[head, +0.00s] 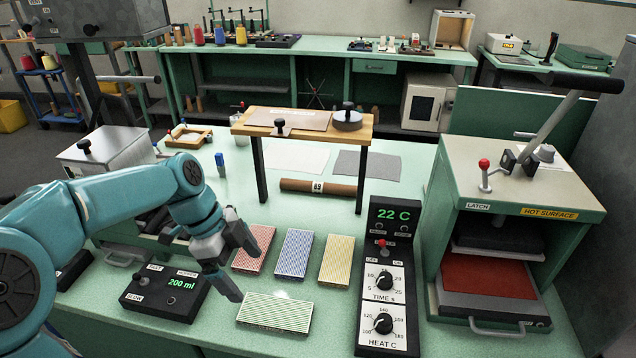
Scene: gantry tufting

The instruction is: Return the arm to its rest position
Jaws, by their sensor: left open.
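My left arm comes in from the left in the head view. Its left gripper (240,262) is open and empty, with the fingers apart above the green bench (345,222). The fingers hang just left of the red striped block (254,248) and above and behind the pale green striped block (275,312). I cannot tell whether a fingertip touches anything. My right gripper is not in view.
Blue (294,254) and yellow (338,260) striped blocks lie right of the red one. A control panel (388,285) reads 22 C.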

